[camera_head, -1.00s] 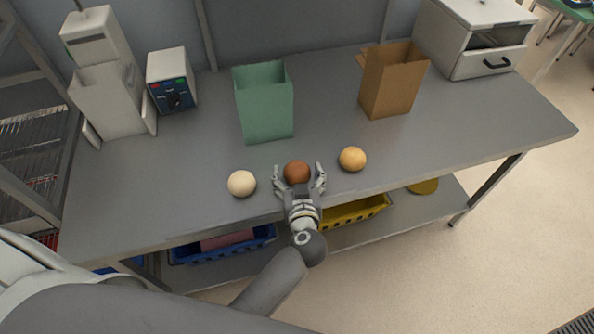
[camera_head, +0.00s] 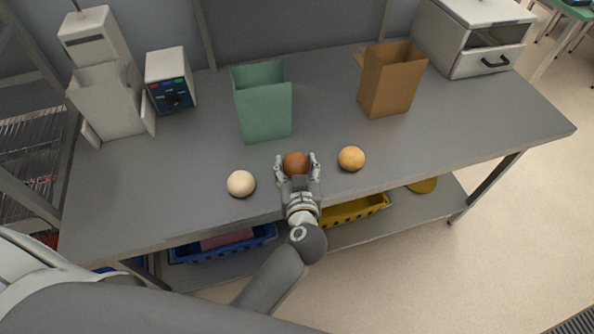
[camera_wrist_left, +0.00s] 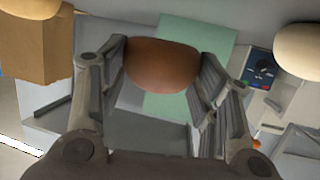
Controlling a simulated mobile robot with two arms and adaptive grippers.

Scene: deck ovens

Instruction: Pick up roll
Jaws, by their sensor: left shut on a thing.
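A dark brown roll (camera_head: 296,163) is on the grey table near its front edge. My left gripper (camera_head: 297,170) is shut on it, one finger on each side. In the left wrist view the brown roll (camera_wrist_left: 162,66) sits between the two gripper fingers (camera_wrist_left: 165,85). A pale cream roll (camera_head: 241,183) lies to the left and a golden roll (camera_head: 351,158) to the right, both apart from the gripper. My right gripper does not show.
A green paper bag (camera_head: 264,112) stands behind the brown roll, and a brown paper bag (camera_head: 390,82) further right. A control box (camera_head: 171,80) and white machine (camera_head: 108,95) stand at left. A drawer cabinet (camera_head: 475,40) is at back right. Blue and yellow baskets sit below.

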